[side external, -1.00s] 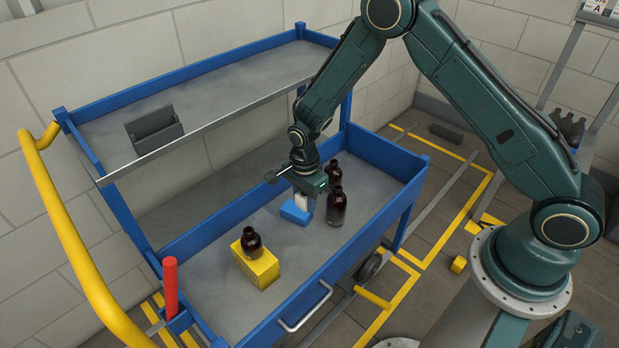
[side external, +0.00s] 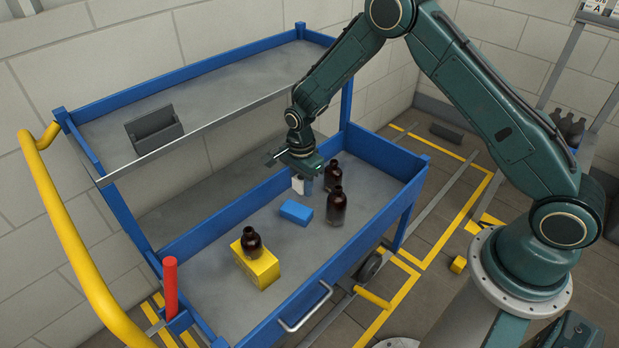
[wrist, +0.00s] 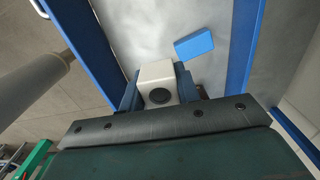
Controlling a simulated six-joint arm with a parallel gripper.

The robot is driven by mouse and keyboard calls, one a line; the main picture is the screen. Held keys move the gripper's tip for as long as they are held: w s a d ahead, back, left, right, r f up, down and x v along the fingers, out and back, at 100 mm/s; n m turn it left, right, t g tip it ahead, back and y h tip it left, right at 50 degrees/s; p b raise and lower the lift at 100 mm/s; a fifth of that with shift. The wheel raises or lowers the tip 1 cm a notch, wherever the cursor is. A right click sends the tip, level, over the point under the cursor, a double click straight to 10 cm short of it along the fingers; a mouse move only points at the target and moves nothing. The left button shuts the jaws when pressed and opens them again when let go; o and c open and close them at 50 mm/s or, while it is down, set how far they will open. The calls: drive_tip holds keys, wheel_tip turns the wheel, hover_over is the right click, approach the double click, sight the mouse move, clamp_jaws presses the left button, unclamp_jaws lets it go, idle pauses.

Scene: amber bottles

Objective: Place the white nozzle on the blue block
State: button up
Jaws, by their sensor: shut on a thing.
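The white nozzle (side external: 298,185) is held by my gripper (side external: 304,184) above the cart's lower tray. In the wrist view the nozzle (wrist: 157,84) is a white block with a dark round opening, between the two fingers of my gripper (wrist: 160,82). The blue block (side external: 296,212) lies flat on the tray, with nothing on it. It also shows in the wrist view (wrist: 194,44), ahead and to the right of the nozzle. The nozzle is apart from the blue block, higher and further back in the side view.
Two amber bottles stand right of the blue block, one nearer (side external: 336,207) and one behind (side external: 333,175). A third bottle (side external: 251,241) stands on a yellow block (side external: 262,264) at the front left. Blue cart walls (side external: 352,259) edge the tray. The upper shelf (side external: 220,92) overhangs the back.

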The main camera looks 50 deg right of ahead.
wheel_tip(320, 180, up, 3)
hover_over(303, 214)
wheel_tip(303, 214, down, 16)
drive_tip(key=shift+f, duration=0.15)
idle(0.6)
drive_tip(key=shift+f, duration=1.9)
drive_tip(key=o, duration=1)
drive_tip(key=shift+f, duration=0.1)
drive_tip(key=shift+c, duration=0.2)
wheel_tip(303, 214, up, 12)
